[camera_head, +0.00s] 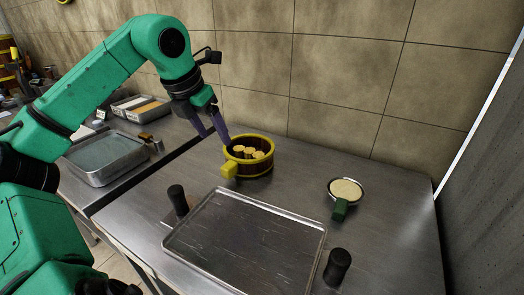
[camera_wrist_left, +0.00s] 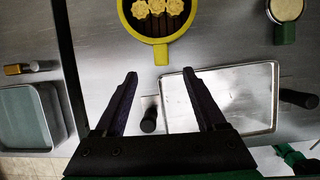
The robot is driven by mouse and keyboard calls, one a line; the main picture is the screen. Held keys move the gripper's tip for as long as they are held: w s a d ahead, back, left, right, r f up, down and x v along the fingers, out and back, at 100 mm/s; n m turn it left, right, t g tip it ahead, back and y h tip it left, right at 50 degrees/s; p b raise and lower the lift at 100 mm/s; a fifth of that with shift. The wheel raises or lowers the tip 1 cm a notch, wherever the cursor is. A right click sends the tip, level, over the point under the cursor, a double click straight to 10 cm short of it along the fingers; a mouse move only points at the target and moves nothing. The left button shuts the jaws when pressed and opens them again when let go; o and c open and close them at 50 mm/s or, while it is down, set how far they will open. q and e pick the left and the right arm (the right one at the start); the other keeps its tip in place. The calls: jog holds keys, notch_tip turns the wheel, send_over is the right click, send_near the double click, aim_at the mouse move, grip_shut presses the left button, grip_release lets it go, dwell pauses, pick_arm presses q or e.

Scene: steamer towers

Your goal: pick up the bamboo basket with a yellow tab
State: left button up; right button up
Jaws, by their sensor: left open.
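The bamboo basket (camera_head: 250,165) is round and brown with a yellow rim and a yellow tab (camera_head: 229,170) facing the front left. It stands on the steel table and holds several pale yellow pieces. In the left wrist view the basket (camera_wrist_left: 137,28) is at the top, with its tab (camera_wrist_left: 160,54) pointing down between and beyond the fingertips. My left gripper (camera_head: 217,133) is open and empty, just above and left of the basket in the head view. In the left wrist view its two fingers (camera_wrist_left: 160,88) are spread apart. My right gripper is not clearly in view.
A metal tray (camera_head: 245,240) with black handles (camera_head: 178,200) (camera_head: 337,267) lies in front of the basket. A small bowl with a green tab (camera_head: 340,210) stands at the right. A steel pan (camera_head: 105,180) is on the left counter. A tiled wall rises behind.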

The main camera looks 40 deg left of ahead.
pick_arm(q)
send_near(228, 165)
notch_tip(228, 165, down, 3)
jog(key=p+x, duration=0.1)
jog(key=x, duration=0.2)
jog(key=w+p+x, duration=0.1)
jog(key=p+x, duration=0.1)
jog(key=x, duration=0.2)
jog(key=shift+w+f+p, duration=0.1)
jog(key=shift+w+p, duration=0.1)
jog(key=shift+p, duration=0.1)
jog(key=shift+f, duration=0.2)
grip_shut()
pick_arm(e)
jog(key=s+r, duration=0.2)
jog(key=r, duration=0.1)
jog(key=shift+r, duration=0.1)
